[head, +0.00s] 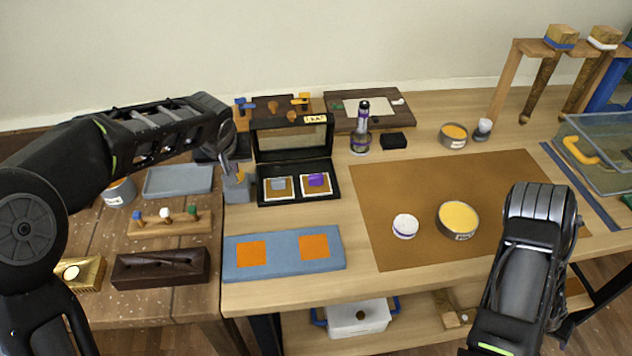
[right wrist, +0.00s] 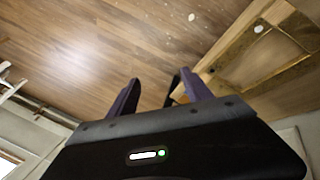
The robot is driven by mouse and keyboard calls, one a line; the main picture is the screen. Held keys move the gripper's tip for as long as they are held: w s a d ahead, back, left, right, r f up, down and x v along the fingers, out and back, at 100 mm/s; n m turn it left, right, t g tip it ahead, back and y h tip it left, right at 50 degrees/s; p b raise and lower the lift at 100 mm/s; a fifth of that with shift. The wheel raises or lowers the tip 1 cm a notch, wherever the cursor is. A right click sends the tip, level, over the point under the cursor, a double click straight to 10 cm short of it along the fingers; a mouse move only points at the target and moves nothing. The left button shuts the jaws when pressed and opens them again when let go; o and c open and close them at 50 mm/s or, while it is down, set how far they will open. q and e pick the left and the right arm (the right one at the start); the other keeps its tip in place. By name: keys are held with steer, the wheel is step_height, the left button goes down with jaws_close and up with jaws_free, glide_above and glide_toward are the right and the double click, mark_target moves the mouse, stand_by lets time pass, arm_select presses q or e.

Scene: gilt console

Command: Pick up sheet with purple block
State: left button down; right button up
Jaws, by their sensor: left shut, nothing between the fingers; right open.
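A small white-edged sheet (head: 308,193) with a purple block (head: 318,180) on it lies in the right half of an open black case (head: 334,193). A similar sheet (head: 270,195) with a grey-blue block (head: 277,183) lies in its left half. My left gripper (head: 231,168) is shut and empty, just left of the case near a grey stand; its fingertips are hard to make out. My right gripper (right wrist: 160,88) is open and empty in the right wrist view, pointing towards the wooden floor. In the head view my right arm hides it.
A blue mat (head: 274,269) with two orange squares lies in front of the case. A brown mat (head: 400,190) holds a white round container (head: 405,226) and a yellow-topped tin (head: 458,219). A purple-and-black bottle (head: 361,138) and black block (head: 394,141) stand behind right.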

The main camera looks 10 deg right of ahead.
steer(key=w+d+r+n+h, duration=0.2)
steer(key=d+r+n, duration=0.1)
steer(key=d+r, duration=0.85)
steer(key=w+d+r+n+h, duration=0.1)
steer(key=w+d+r+n, duration=0.2)
steer(key=d+r, duration=0.85)
steer(key=w+a+r+n+t, duration=0.15)
steer(key=r+n, duration=0.45)
steer(key=r, duration=0.9)
steer(key=w+a+r+n+t, duration=0.15)
steer(key=r+n, duration=0.45)
steer(key=r, duration=0.9)
steer(key=w+a+f+n+t+y, duration=0.1)
steer(key=w+a+f+n+y, duration=0.15)
steer(key=w+a+f, duration=0.4)
steer(key=w+a+f+n+y, duration=0.1)
steer(key=w+a+f+n, duration=0.3)
steer(key=w+a, duration=0.5)
steer(key=w+a+f+n+t+y, duration=0.1)
steer(key=w+a+f+n, duration=0.15)
steer(key=w+a, duration=0.55)
steer(key=w+a+f+n+y, duration=0.2)
steer(key=w+a+n, duration=0.2)
steer(key=a, duration=0.7)
steer(key=a+r+n+t+y, duration=0.1)
steer(key=a+n, duration=1.4)
steer(key=a, duration=2.7)
step_height(320, 180, up, 2)
steer(key=shift+s+y, duration=0.4)
steer(key=shift+y, duration=0.25)
